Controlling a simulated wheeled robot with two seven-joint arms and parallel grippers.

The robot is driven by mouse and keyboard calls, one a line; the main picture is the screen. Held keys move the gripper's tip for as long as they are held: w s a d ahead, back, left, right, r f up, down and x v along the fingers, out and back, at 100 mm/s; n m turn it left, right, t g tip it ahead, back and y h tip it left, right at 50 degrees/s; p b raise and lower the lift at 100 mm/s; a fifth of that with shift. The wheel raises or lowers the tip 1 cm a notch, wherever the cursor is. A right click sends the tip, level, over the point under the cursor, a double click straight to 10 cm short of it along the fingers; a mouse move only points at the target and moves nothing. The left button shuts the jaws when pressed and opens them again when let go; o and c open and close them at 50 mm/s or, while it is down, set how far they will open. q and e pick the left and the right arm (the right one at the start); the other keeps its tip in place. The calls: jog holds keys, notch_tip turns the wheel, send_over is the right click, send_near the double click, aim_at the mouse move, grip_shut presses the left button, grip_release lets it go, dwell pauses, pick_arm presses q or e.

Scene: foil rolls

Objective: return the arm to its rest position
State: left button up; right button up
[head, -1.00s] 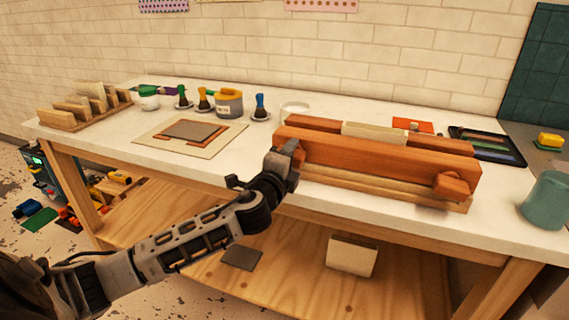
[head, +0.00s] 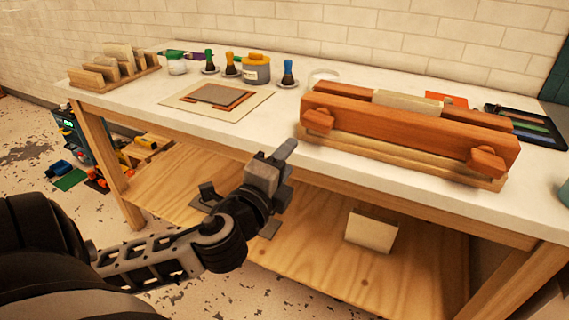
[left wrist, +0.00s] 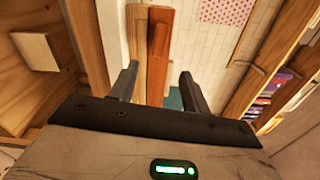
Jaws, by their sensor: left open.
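My left gripper (head: 250,172) is in front of the workbench's front edge in the head view, below and left of the orange wooden press (head: 405,130). It is open and empty. In the left wrist view its two fingers (left wrist: 159,88) stand apart, with the press (left wrist: 158,45) showing beyond and between them. My left arm comes in from the lower left and hides part of the lower shelf. My right gripper is not in view.
The white-topped workbench (head: 235,137) carries a board with a grey sheet (head: 218,95), a wooden rack (head: 115,68), brushes, a yellow-lidded jar (head: 256,70) and a dark tray (head: 530,125). A pale block (head: 371,231) stands on the lower shelf (head: 320,265). Floor is open at left.

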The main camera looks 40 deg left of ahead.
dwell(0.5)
pick_arm(q)
jog(key=s+d+f+n+g+h, duration=0.2)
jog(key=d+f+n+g, duration=0.15)
jog(key=f, duration=0.45)
jog(key=s+d+f+n+g+h, duration=0.2)
jog(key=s+d+f+n, duration=0.15)
jog(key=f, duration=0.55)
jog(key=s+d+f+n+g+h, duration=0.1)
jog(key=s+d+f+n+h, duration=0.2)
jog(key=s+d+f+n, duration=0.2)
jog(key=d+f+n, duration=0.2)
jog(key=d, duration=0.2)
jog(key=shift+d+n+h, duration=0.3)
jog(key=shift+d+h, duration=0.1)
jog(key=shift+s+a+f, duration=0.1)
